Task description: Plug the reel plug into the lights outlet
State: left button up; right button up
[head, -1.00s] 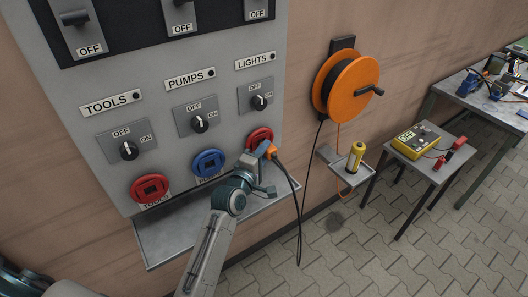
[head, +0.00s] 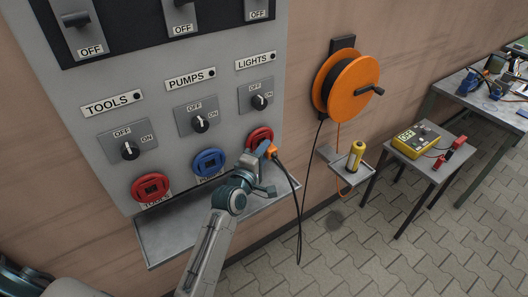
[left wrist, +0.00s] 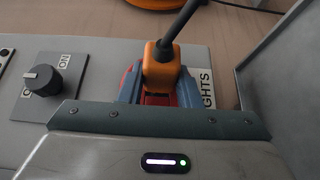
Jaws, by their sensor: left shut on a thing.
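The orange reel plug (head: 267,150) with its black cable is at the red lights outlet (head: 259,135), under the LIGHTS label on the grey panel. My left gripper (head: 260,157) is shut on the plug. In the left wrist view the orange plug (left wrist: 158,66) sits between the two blue-grey fingers, against the red outlet (left wrist: 183,93). My gripper hides the contact, so I cannot tell how deep the plug sits. The lights switch (head: 259,101) is above the outlet. My right gripper is not in view.
The orange cable reel (head: 353,88) hangs on the wall to the right. The red tools outlet (head: 150,188) and blue pumps outlet (head: 208,162) are to the left. A grey shelf (head: 165,241) runs below. A yellow canister (head: 356,156) and a yellow meter (head: 415,141) stand further right.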

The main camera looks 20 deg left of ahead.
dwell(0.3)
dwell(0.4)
pick_arm(q)
jog(key=shift+w+a+p, duration=0.3)
jog(key=shift+a, duration=0.05)
dwell(0.4)
jog(key=o, duration=1)
jog(key=shift+s, duration=0.1)
jog(key=s, duration=0.3)
jog(key=s+a+b, duration=0.1)
jog(key=s, duration=0.3)
jog(key=s+b, duration=0.1)
jog(key=s, duration=0.2)
jog(key=shift+s+a, duration=0.25)
jog(key=shift+a, duration=0.05)
